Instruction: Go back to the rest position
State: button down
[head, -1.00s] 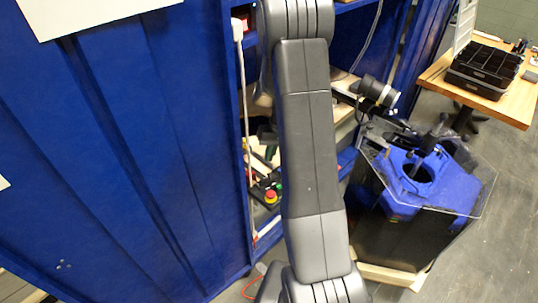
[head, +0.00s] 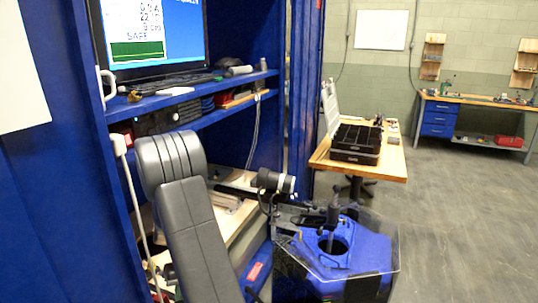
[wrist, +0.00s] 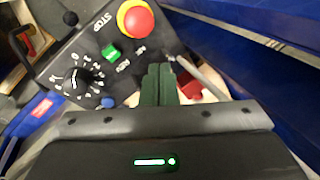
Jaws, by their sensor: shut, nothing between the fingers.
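In the wrist view my gripper (wrist: 160,85) has its dark green fingers together, with nothing between them. A black control box (wrist: 95,60) lies beyond and to the left of the fingers. It carries a red stop button (wrist: 135,19), a green button (wrist: 111,52), a black knob (wrist: 78,80) and a blue button (wrist: 107,102). I cannot tell whether the fingers touch the box. In the head view a grey link of my arm (head: 198,240) rises at lower centre-left; my gripper is hidden there.
A blue cabinet (head: 235,95) with a monitor (head: 152,38) stands at left. The blue-topped tank (head: 350,255) with a clear cover stands at front right. A wooden table (head: 390,165) holds a black tray (head: 355,143). A workbench (head: 480,100) stands far right; grey floor (head: 455,210) lies open before it.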

jog(key=shift+s+d+f+y+b, duration=0.25)
jog(key=shift+d+f+y+b, duration=0.35)
jog(key=shift+b, duration=0.7)
jog(key=shift+s+d+f+y+b, duration=0.25)
jog(key=shift+d+y+b, duration=0.5)
jog(key=shift+b, duration=0.55)
jog(key=y+b, duration=0.1)
jog(key=d+t+y+b, duration=0.1)
jog(key=b, duration=0.1)
jog(key=shift+s+f+n, duration=0.15)
jog(key=shift+f+n, duration=0.05)
jog(key=shift+n, duration=0.1)
jog(key=t+y+b, duration=0.1)
jog(key=b, duration=0.2)
jog(key=shift+d, duration=0.4)
jog(key=v, duration=0.6)
jog(key=shift+s+a, duration=0.1)
jog(key=shift+a, duration=0.05)
